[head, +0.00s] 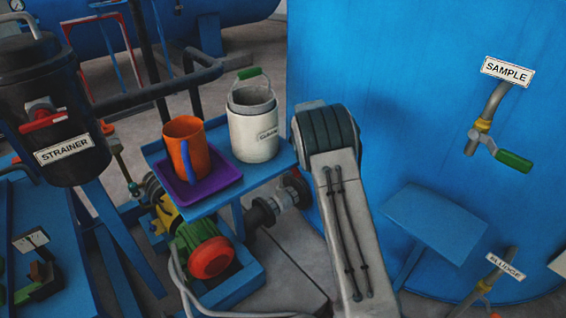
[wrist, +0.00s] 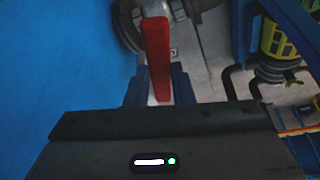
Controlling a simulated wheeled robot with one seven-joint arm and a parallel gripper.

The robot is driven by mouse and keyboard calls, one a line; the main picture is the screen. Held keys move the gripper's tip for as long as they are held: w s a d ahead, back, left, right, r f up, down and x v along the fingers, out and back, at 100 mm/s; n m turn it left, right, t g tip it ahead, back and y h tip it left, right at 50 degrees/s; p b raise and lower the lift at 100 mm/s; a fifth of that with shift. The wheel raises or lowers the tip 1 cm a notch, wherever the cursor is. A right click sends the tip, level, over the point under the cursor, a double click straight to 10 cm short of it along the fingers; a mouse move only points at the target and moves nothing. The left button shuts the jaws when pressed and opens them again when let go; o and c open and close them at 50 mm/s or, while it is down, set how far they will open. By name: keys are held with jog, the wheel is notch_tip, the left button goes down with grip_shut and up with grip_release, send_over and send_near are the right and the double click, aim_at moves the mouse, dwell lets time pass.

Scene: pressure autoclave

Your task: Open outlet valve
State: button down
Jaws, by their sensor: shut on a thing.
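In the wrist view a red lever handle (wrist: 157,45) stands upright in the picture between the dark blue fingers of my gripper (wrist: 158,85). The gripper is shut on this red handle. Dark round flanges of a pipe (wrist: 185,15) lie behind the handle's upper end. I take the handle for the outlet valve's, but no label on it shows. In the head view my arm hides my gripper and the handle. A grey flanged pipe (head: 272,207) runs toward the big blue tank (head: 400,110) and passes out of sight behind my arm.
Left of my arm, a blue shelf carries a white canister (head: 254,135) and an orange mug (head: 187,145) on a purple tray (head: 222,177). A green pump motor (head: 200,240) stands below. The sample tap (head: 512,158) is on the tank's right. The tank wall fills the wrist view's left side.

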jog(key=c, duration=1.2)
grip_release()
jog(key=shift+s, duration=0.1)
jog(key=shift+c, duration=0.2)
jog(key=p+v, duration=0.1)
jog(key=v, duration=1.2)
jog(key=shift+r, duration=0.35)
jog(key=shift+d, duration=0.1)
